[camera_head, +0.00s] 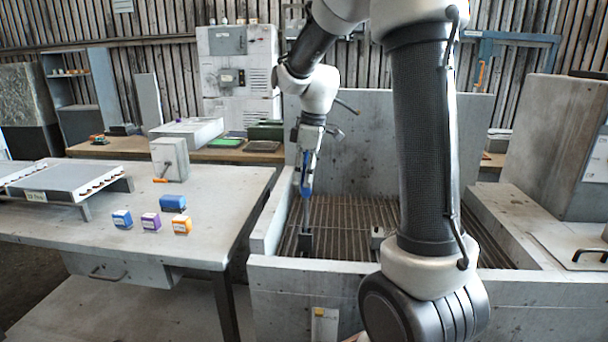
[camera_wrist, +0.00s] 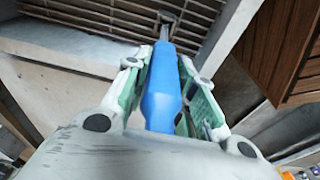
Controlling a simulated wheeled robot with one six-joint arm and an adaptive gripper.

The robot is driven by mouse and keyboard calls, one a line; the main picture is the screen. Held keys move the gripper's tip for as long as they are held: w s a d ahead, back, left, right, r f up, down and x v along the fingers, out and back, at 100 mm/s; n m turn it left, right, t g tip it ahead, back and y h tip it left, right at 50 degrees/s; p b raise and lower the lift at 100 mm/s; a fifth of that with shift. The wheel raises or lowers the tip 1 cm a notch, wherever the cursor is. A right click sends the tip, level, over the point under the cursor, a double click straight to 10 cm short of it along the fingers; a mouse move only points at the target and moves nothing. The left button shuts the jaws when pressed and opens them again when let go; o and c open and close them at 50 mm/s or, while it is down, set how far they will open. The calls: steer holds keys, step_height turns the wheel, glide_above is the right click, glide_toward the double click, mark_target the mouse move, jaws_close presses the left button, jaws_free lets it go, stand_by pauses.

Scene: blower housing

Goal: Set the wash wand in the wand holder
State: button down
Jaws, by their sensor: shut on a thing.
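The wash wand has a blue handle (camera_head: 307,187) and a thin grey lance that points down into the grated basin. My gripper (camera_head: 309,160) is shut on the blue handle, which also shows between the finger pads in the wrist view (camera_wrist: 162,95). The wand hangs nearly upright near the basin's left wall. A dark block (camera_head: 306,243) shows at the lance's lower end; I cannot tell whether it is the wand's nozzle or a separate piece. A small grey fitting (camera_head: 378,237) sits on the grate, partly hidden by my arm. I cannot clearly identify the wand holder.
The basin (camera_head: 262,240) has raised walls and a slatted floor grate (camera_head: 345,215). A grey worktable (camera_head: 90,225) on the left carries several small boxes (camera_head: 152,221) and a tray (camera_head: 65,185). A large grey block (camera_head: 550,130) stands at right. My arm hides part of the basin.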

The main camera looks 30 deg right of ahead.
mark_target(304, 198)
steer(key=shift+f, duration=1.6)
steer(key=shift+f, duration=1.05)
steer(key=shift+f, duration=0.9)
steer(key=c, duration=1.1)
jaws_free()
